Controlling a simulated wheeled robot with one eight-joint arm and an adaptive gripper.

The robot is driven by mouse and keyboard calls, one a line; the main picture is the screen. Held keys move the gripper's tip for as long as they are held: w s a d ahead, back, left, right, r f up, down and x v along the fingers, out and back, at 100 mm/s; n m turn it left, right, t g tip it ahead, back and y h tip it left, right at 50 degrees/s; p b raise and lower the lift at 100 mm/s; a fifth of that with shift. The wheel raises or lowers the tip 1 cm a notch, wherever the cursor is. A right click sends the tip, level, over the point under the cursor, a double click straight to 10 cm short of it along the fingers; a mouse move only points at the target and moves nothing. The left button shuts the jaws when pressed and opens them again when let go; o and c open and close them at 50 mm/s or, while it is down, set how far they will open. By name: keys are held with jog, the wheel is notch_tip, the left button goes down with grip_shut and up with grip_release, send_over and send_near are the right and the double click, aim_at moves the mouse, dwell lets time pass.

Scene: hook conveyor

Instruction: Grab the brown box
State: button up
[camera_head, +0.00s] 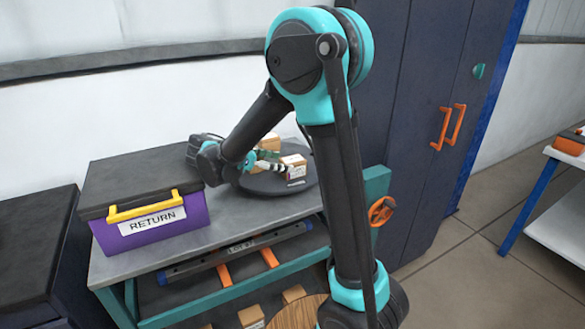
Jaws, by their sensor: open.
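A small brown box (294,165) with a white label on its front sits on a round dark turntable (262,185) on the grey workbench. A second light brown box (270,141) stands just behind it, partly hidden by my arm. My gripper (272,160) is open and reaches in from the left, low over the turntable. Its fingertips are close to the left side of the labelled box. I cannot tell whether they touch it.
A purple bin (150,222) with a black lid, yellow handle and RETURN label stands on the bench's left. Several boxes, including one (251,316), lie on the shelf below. A dark cabinet (425,100) with orange handles stands at the right.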

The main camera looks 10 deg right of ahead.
aim_at(293, 163)
jog(key=x, duration=0.5)
jog(key=shift+d+f, duration=0.15)
jog(key=shift+c, duration=0.4)
jog(key=c, duration=1.3)
